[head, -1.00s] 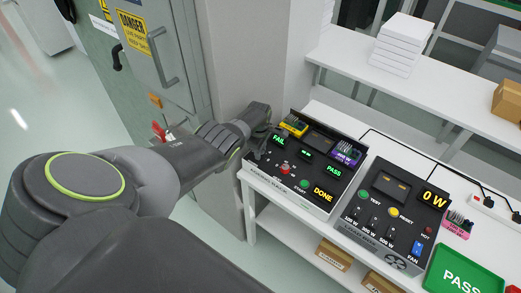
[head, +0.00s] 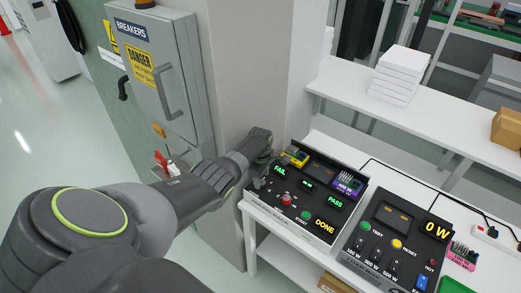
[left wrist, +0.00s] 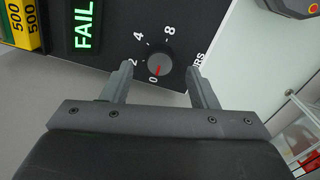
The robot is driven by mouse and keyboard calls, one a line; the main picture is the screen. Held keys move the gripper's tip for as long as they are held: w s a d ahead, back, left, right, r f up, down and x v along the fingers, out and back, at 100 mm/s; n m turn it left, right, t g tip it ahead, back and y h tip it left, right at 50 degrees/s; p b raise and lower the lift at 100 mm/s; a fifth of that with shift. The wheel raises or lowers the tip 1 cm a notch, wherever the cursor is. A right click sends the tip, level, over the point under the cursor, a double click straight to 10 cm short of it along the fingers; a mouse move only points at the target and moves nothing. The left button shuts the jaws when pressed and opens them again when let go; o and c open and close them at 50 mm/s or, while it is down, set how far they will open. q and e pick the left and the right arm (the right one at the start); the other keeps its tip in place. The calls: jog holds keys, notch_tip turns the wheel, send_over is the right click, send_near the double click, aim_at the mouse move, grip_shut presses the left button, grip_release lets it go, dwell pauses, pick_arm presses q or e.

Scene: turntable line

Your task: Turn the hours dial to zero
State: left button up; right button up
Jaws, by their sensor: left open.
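The hours dial (left wrist: 159,62) is a small dark round knob on a black panel, with white marks 0, 2, 4 and 8 around it. Its red pointer line points at the 0. My left gripper (left wrist: 160,70) is open, with one finger on each side of the dial and visible gaps to it. In the head view the left gripper (head: 260,172) is at the left end of the black test box (head: 290,232), and the dial cannot be made out there. My right gripper is not in view.
The box has lit FAIL (head: 280,170), PASS and DONE signs, with a yellow block (head: 294,158) and a purple block (head: 347,185) on it. A second box reading 0 W (head: 437,229) stands to its right. A breaker cabinet (head: 158,65) and grey pillar (head: 250,70) are at left.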

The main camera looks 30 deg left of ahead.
pick_arm(q)
notch_tip(320, 180, up, 15)
jog(key=b, duration=0.1)
jog(key=shift+s, duration=0.4)
dwell(0.5)
